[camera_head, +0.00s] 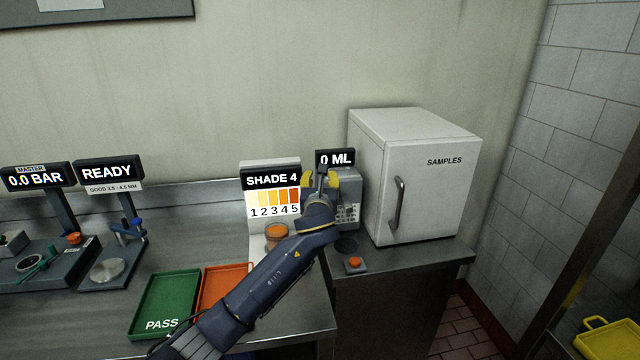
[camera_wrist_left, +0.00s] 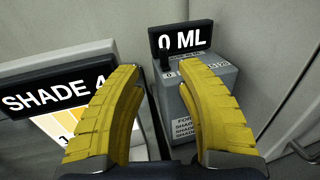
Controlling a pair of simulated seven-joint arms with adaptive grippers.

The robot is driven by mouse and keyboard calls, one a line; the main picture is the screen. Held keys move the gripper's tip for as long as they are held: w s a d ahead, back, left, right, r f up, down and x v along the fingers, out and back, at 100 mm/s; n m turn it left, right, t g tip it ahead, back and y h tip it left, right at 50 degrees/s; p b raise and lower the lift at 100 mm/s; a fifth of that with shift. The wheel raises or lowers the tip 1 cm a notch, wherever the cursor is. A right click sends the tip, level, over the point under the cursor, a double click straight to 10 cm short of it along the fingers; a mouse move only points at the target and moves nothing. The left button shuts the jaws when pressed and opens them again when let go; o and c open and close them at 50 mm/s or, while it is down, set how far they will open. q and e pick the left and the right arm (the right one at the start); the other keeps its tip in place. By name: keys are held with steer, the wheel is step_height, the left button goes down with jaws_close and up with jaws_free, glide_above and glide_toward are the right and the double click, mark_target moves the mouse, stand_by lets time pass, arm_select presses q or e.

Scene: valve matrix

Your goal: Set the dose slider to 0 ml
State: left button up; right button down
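The dose dispenser is a grey box (camera_wrist_left: 222,82) with a black display (camera_wrist_left: 181,39) that reads 0 ML. In the head view the same display (camera_head: 335,158) stands above the box (camera_head: 351,188), which my gripper partly covers. A dark upright slider knob (camera_wrist_left: 165,56) shows at the left end of the scale on top, near the 0 mark. My left gripper (camera_head: 320,180) is in front of the dispenser; its yellow fingers (camera_wrist_left: 157,72) are spread, with nothing held between them. The knob shows in the gap beyond the fingertips, seemingly apart from them. My right gripper is not in view.
A SHADE 4 panel (camera_head: 270,181) and an amber cup (camera_head: 276,232) stand left of the dispenser. A white SAMPLES cabinet (camera_head: 430,195) stands close on its right. An orange button (camera_head: 355,263) is in front. Green (camera_head: 166,292) and orange trays lie at the left.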

arm_select(q)
steer(key=shift+s, duration=1.05)
